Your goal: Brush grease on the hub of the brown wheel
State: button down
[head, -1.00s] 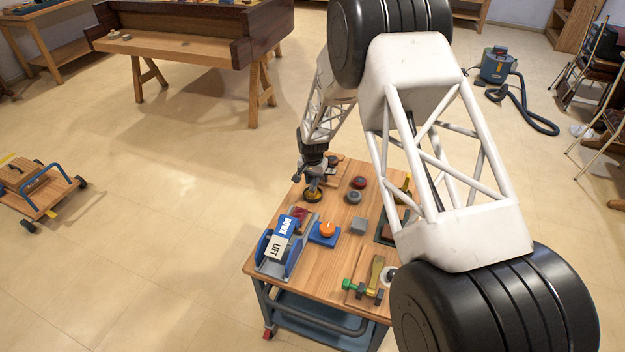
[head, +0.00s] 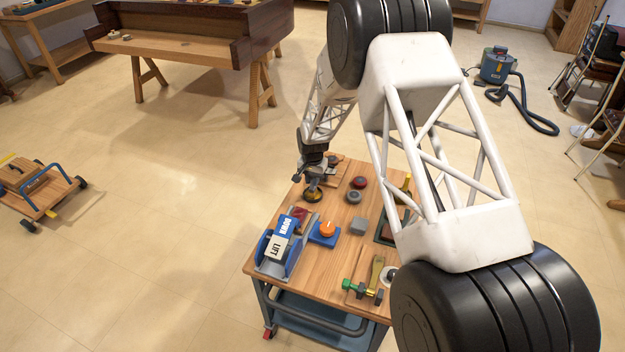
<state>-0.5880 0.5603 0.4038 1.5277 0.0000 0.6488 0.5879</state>
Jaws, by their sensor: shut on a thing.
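My gripper (head: 313,181) is at the far left corner of the wooden cart top, pointing down. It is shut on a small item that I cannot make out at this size. A round brown, wheel-like piece (head: 313,196) lies directly below it. I cannot tell whether the held item touches it. Its hub is hidden by the gripper. A dark red round piece (head: 359,182) and a grey round piece (head: 354,197) lie to the right. No grease can be told apart here.
A blue rocker marked DOWN and LIFT (head: 281,240), an orange button on a blue base (head: 327,230) and a grey block (head: 358,226) stand nearer. A tool with a green end (head: 350,285) lies at the front. My arm covers the cart's right side.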

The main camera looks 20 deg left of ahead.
jog(key=shift+r, duration=3.5)
jog(key=w+d+r, duration=0.1)
jog(key=w+d, duration=0.1)
jog(key=d, duration=1.1)
jog(key=w+d+r+n, duration=0.1)
jog(key=w+d+r, duration=0.1)
jog(key=d, duration=1)
jog(key=w+d+r, duration=0.1)
jog(key=w+d, duration=0.1)
jog(key=d, duration=1.1)
jog(key=s+d+f, duration=0.2)
jog(key=d+f, duration=0.7)
jog(key=f, duration=0.3)
jog(key=s+d+f+m, duration=0.1)
jog(key=d+f, duration=0.9)
jog(key=f, duration=0.3)
jog(key=shift+s, duration=0.4)
